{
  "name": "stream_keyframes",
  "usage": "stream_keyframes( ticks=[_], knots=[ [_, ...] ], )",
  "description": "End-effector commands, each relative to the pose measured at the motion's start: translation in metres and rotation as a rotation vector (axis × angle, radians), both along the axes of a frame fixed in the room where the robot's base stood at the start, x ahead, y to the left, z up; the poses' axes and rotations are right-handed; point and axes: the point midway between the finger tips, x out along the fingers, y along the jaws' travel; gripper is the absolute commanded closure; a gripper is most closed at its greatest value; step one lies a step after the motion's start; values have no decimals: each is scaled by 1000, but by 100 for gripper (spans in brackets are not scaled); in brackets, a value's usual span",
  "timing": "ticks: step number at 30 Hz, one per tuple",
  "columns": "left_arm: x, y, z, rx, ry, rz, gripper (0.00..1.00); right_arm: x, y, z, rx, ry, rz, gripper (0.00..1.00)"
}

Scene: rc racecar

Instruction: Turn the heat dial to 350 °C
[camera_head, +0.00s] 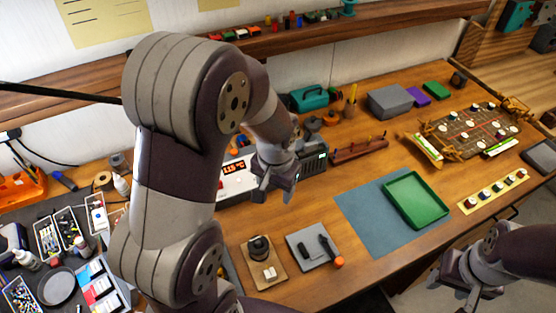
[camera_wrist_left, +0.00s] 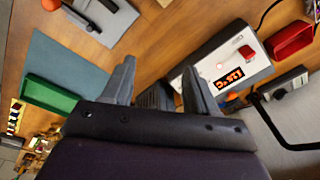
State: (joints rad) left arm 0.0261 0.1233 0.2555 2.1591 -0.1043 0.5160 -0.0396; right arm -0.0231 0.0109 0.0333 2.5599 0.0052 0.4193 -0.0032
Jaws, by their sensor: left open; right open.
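The heat station (camera_head: 236,182) is a box with a white front and an orange lit display (camera_head: 234,167) that seems to read 115 °C. My left arm partly covers it in the head view. In the left wrist view the station (camera_wrist_left: 222,58) appears upside down, with its display (camera_wrist_left: 229,77) and a small red round part (camera_wrist_left: 247,52) on the white face; I cannot tell if this is the dial. My left gripper (camera_head: 275,190) is open just right of the station's front; its spread fingers (camera_wrist_left: 158,82) hold nothing. My right gripper (camera_head: 458,278) is open and empty at lower right, away from the station.
A dark ribbed unit (camera_head: 315,158) stands close behind my left gripper. In front lie a brown stand (camera_head: 262,275), a grey pad (camera_head: 301,252) with a black tool, a blue mat (camera_head: 358,218) and a green tray (camera_head: 440,210). A red box (camera_wrist_left: 290,40) sits beside the station.

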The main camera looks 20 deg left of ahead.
Motion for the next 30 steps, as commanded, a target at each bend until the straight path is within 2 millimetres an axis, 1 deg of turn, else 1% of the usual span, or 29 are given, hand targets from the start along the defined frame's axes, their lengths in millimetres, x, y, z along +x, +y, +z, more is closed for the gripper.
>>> stream_keyframes(
  ticks=[1,6,12,15,17,20,23,27,30],
  knots=[
    [12,5,0,12,2,-14,42,0,0,2,0,0,0,51],
    [55,24,1,75,10,-85,42,0,0,5,0,0,0,51],
    [101,51,7,172,20,-180,42,0,0,8,0,0,0,51],
    [114,61,13,215,31,-219,42,0,0,8,0,0,0,51],
    [117,64,12,225,36,-228,42,0,0,9,0,0,0,51],
    [118,69,0,229,40,-232,42,0,0,14,0,0,0,51],
    [120,75,-23,227,41,-230,42,0,0,22,0,0,0,51],
    [123,84,-58,226,39,-231,42,0,0,31,0,0,0,51],
    [126,89,-79,227,37,-230,42,0,0,36,0,0,0,51]
  ],
)
